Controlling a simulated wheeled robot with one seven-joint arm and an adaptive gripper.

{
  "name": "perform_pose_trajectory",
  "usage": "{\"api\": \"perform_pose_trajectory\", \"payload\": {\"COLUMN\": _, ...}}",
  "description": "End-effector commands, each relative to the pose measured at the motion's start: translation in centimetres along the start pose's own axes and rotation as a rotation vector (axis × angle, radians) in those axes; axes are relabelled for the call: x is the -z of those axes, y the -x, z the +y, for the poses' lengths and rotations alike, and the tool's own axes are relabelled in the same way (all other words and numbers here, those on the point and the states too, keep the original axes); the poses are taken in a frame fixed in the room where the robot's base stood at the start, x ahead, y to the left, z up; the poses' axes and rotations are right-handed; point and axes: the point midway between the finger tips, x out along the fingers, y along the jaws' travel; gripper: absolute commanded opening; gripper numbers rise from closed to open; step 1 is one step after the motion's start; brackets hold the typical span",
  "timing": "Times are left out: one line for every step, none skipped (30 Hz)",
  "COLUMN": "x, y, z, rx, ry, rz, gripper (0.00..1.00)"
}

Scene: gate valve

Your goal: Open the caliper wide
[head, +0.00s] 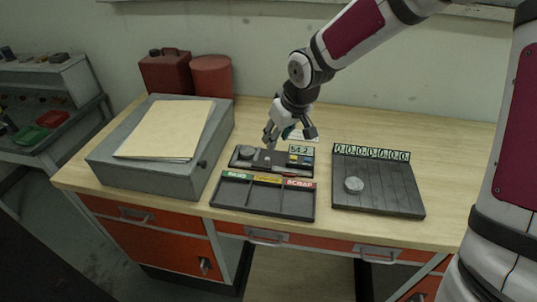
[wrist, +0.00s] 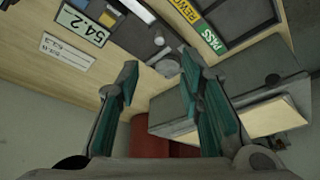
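The caliper (head: 272,161) looks like a dark bench fixture on the desk, with a round grey part at its left and a small light knob near its middle. A sign reading 54.2 (head: 300,149) stands behind its right end and also shows in the wrist view (wrist: 85,25). My gripper (head: 289,136) is above and behind the caliper, fingers spread and empty. In the wrist view the two green-padded fingers of my gripper (wrist: 160,64) are wide apart, with part of the caliper (wrist: 147,15) beyond them at the top. The jaw gap is too small to judge.
A sorting tray (head: 262,206) with PASS, REWORK and SCRAP labels lies in front. A grooved board (head: 400,196) with a grey disc (head: 354,184) and digit row is right. A grey box (head: 125,172) with a folder (head: 166,129) is left. Red containers (head: 212,77) stand behind.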

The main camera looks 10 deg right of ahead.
Motion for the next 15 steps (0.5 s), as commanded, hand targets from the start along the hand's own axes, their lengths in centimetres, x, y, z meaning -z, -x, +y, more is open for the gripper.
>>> {"api": "perform_pose_trajectory", "payload": {"x": 0.0, "y": -1.3, "z": -0.1, "rx": 0.003, "ry": 0.004, "rz": -0.003, "gripper": 0.34}}
{"api": "perform_pose_trajectory", "payload": {"x": 0.0, "y": -1.9, "z": -0.1, "rx": 0.003, "ry": 0.002, "rz": -0.003, "gripper": 0.34}}
{"api": "perform_pose_trajectory", "payload": {"x": 0.0, "y": -2.7, "z": -0.1, "rx": 0.003, "ry": 0.004, "rz": -0.004, "gripper": 0.34}}
{"api": "perform_pose_trajectory", "payload": {"x": 0.0, "y": -3.3, "z": -0.1, "rx": 0.003, "ry": 0.003, "rz": -0.003, "gripper": 0.34}}
{"api": "perform_pose_trajectory", "payload": {"x": 0.0, "y": -3.9, "z": -0.1, "rx": 0.003, "ry": 0.004, "rz": -0.003, "gripper": 0.34}}
{"api": "perform_pose_trajectory", "payload": {"x": 0.0, "y": -4.6, "z": -0.1, "rx": 0.003, "ry": 0.002, "rz": -0.004, "gripper": 0.34}}
{"api": "perform_pose_trajectory", "payload": {"x": 0.0, "y": -5.2, "z": -0.1, "rx": 0.003, "ry": 0.003, "rz": -0.003, "gripper": 0.34}}
{"api": "perform_pose_trajectory", "payload": {"x": 0.0, "y": -5.8, "z": -0.1, "rx": 0.002, "ry": 0.004, "rz": -0.003, "gripper": 0.34}}
{"api": "perform_pose_trajectory", "payload": {"x": 0.0, "y": -6.5, "z": -0.1, "rx": 0.003, "ry": 0.003, "rz": -0.003, "gripper": 0.34}}
{"api": "perform_pose_trajectory", "payload": {"x": 0.0, "y": -7.1, "z": -0.1, "rx": 0.002, "ry": 0.004, "rz": -0.003, "gripper": 0.34}}
{"api": "perform_pose_trajectory", "payload": {"x": 0.0, "y": -7.5, "z": -0.1, "rx": 0.002, "ry": 0.002, "rz": -0.002, "gripper": 0.34}}
{"api": "perform_pose_trajectory", "payload": {"x": -0.1, "y": -8.2, "z": -0.1, "rx": 0.002, "ry": 0.003, "rz": -0.004, "gripper": 0.34}}
{"api": "perform_pose_trajectory", "payload": {"x": -0.1, "y": -8.7, "z": -0.1, "rx": 0.001, "ry": 0.003, "rz": -0.003, "gripper": 0.34}}
{"api": "perform_pose_trajectory", "payload": {"x": -0.1, "y": -9.0, "z": -0.1, "rx": 0.002, "ry": 0.002, "rz": -0.002, "gripper": 0.34}}
{"api": "perform_pose_trajectory", "payload": {"x": -0.1, "y": -9.5, "z": -0.1, "rx": 0.001, "ry": 0.001, "rz": -0.003, "gripper": 0.34}}
